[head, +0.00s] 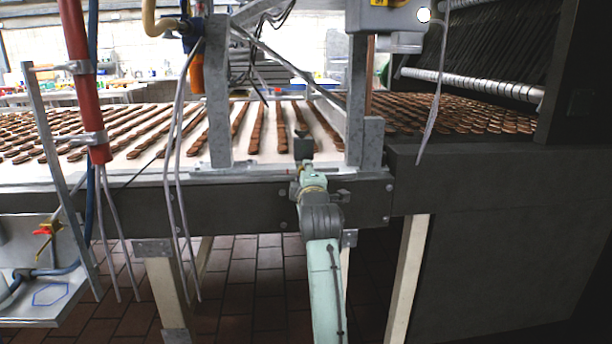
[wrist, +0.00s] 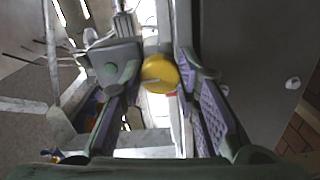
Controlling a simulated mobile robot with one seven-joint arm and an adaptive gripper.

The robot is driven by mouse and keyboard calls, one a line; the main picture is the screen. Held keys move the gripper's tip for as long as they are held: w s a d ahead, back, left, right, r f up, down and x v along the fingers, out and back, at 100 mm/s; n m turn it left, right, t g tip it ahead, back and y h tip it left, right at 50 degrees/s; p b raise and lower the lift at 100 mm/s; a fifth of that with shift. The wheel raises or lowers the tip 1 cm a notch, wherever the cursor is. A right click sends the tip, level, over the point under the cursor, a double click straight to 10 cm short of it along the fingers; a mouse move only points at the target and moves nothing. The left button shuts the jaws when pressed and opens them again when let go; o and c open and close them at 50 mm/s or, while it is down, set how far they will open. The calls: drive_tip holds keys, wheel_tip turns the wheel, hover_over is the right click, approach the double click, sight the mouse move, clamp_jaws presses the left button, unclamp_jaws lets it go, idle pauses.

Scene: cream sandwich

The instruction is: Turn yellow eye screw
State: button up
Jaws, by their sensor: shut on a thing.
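The yellow eye screw (wrist: 160,74) shows in the wrist view as a round yellow knob between my fingertips. My gripper (wrist: 158,82) is shut on it, with one finger on its left and the other on its right. In the head view my gripper (head: 304,150) is at the near edge of the conveyor, between the two grey uprights. The eye screw cannot be made out there, as my gripper and wrist cover that spot. How far the screw is turned cannot be told.
The conveyor (head: 130,160) carries rows of brown biscuits behind my gripper. Grey uprights (head: 217,100) and (head: 357,100) stand on either side of it. A red pipe (head: 78,60) and hanging cables are at the left. A dark machine housing (head: 500,220) fills the right.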

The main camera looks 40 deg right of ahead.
drive_tip(key=o, duration=1.2)
drive_tip(key=shift+s, duration=0.1)
drive_tip(key=v, duration=1.2)
